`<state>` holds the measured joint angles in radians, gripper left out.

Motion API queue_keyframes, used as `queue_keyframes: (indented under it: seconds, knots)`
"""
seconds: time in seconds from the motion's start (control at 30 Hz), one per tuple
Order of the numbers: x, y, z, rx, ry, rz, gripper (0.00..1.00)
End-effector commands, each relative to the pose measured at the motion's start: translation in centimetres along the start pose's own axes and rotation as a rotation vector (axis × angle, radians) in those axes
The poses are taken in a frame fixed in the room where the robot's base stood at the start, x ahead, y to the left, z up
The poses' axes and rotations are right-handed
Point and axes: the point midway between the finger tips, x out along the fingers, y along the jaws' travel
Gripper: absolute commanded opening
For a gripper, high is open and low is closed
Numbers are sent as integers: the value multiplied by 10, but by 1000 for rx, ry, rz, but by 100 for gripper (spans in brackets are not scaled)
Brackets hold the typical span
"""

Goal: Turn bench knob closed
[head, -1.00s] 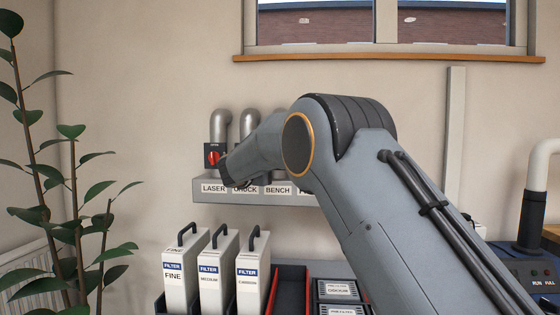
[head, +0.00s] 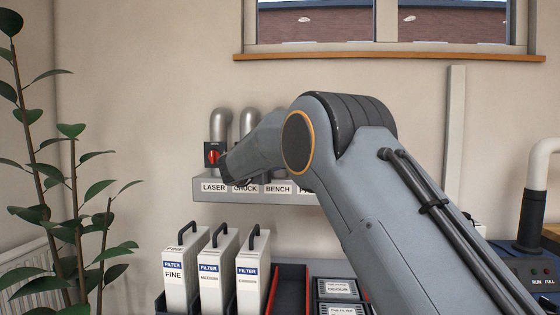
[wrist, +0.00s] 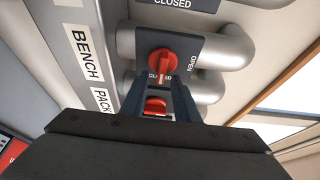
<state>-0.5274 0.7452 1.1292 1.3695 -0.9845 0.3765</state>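The bench knob (wrist: 163,64) is a red rotary handle on a dark plate, beside the BENCH label (wrist: 87,53) in the wrist view. Its pointer appears to lie toward the word CLOSED, which it partly covers; OPEN is printed at the plate's right side. My gripper (wrist: 159,84) has its two dark fingers apart, with the tips near the knob's lower edge. I see nothing held between them; contact with the knob cannot be told. In the head view my arm hides the bench knob and gripper, while the BENCH label (head: 278,189) shows on the ledge.
Another red knob (wrist: 155,104) beside the PACK label (wrist: 103,100) shows between my fingers. Grey pipes (wrist: 228,48) run close by. In the head view, the laser knob (head: 213,157) is at left. Filter cartridges (head: 184,270) stand below, and a plant (head: 75,210) stands at far left.

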Motion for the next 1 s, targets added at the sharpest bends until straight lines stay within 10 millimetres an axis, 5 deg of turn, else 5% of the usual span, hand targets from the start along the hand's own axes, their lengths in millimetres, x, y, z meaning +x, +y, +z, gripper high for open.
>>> queue_keyframes:
  seconds: [0.53, 1.0]
  knots:
    - [-70, 0, 1, 0, -2, 0, 28]
    - [-77, 0, 0, -6, -5, 0, 28]
